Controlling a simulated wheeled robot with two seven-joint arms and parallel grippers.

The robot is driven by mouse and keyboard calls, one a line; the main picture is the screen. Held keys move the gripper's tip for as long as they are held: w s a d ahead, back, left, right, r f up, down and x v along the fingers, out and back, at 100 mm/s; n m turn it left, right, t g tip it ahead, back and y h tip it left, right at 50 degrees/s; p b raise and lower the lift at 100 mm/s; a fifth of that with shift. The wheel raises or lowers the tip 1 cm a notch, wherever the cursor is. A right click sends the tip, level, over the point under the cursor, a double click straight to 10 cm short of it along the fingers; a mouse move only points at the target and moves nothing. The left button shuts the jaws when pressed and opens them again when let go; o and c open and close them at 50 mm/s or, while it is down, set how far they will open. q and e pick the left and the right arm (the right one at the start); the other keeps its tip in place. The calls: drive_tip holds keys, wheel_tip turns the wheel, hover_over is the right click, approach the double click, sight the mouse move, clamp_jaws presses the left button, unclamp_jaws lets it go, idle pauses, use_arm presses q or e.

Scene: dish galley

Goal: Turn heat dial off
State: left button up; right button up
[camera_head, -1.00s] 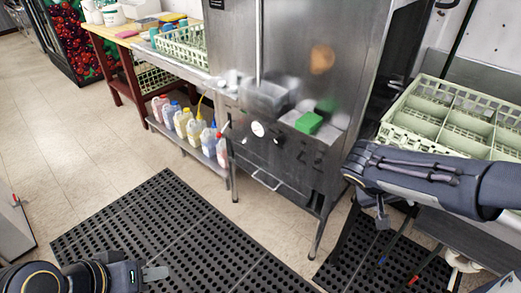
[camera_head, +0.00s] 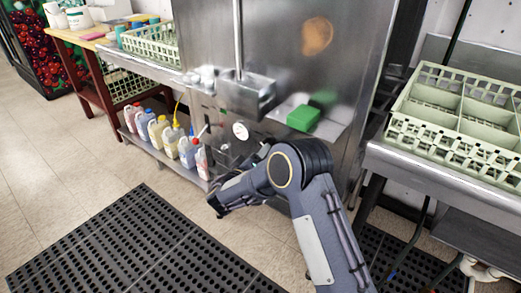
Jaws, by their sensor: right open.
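The steel dish machine (camera_head: 285,70) stands at the centre, with its control panel low on the front. A round white gauge (camera_head: 240,131) shows on the panel. A small dark knob, which looks like the heat dial, was visible right of the gauge earlier; my right arm now covers most of that spot. My right gripper (camera_head: 217,205) is open, in front of the panel's lower part and below the gauge. It appears apart from the panel and holds nothing visible. My left gripper is out of view.
Several bottles (camera_head: 170,135) stand on the low shelf at left. A pale green dish rack (camera_head: 460,115) sits on the right counter. Black rubber mats (camera_head: 140,245) cover the floor in front.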

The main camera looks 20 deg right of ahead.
drive_tip(key=shift+x, duration=1.55)
drive_tip(key=c, duration=1)
drive_tip(key=shift+w+a+n+g+h+p, duration=0.2)
drive_tip(key=shift+n+g+p, duration=0.55)
drive_tip(key=shift+n, duration=2.7)
drive_tip(key=shift+s+d+n+g+h+p, duration=0.1)
drive_tip(key=shift+n+g+h+p, duration=0.5)
drive_tip(key=shift+n, duration=2.9)
drive_tip(key=shift+w+a+n+g+p, duration=0.15)
drive_tip(key=shift+n+g+p, duration=0.8)
drive_tip(key=shift+n, duration=2.5)
